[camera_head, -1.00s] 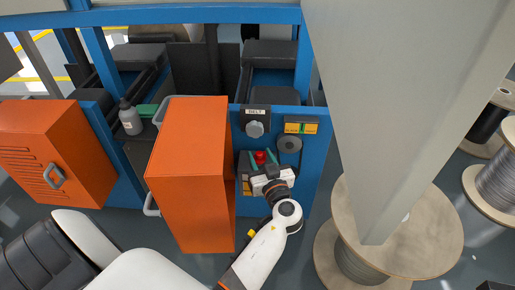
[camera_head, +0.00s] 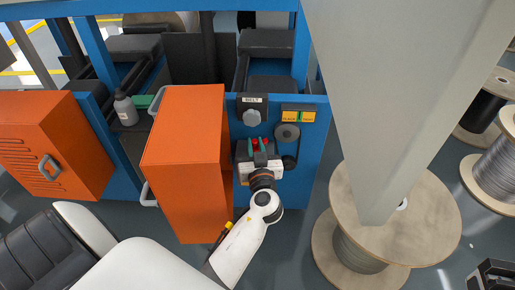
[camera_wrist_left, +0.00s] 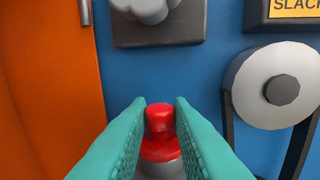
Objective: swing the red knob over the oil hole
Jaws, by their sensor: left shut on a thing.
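The red knob (camera_wrist_left: 159,128) stands on a grey round base on the blue machine panel, between the green fingers of my left gripper (camera_wrist_left: 160,112). The fingers touch its sides and are shut on it. The gripper body hides the panel just below the knob. I cannot pick out the oil hole for certain.
An orange cabinet (camera_head: 186,160) stands close left of my left forearm. A grey dial (camera_head: 252,118) and a grey roller (camera_head: 287,132) sit on the panel near the gripper. A large beige post (camera_head: 400,80) and a wooden cable spool (camera_head: 430,220) stand to the right.

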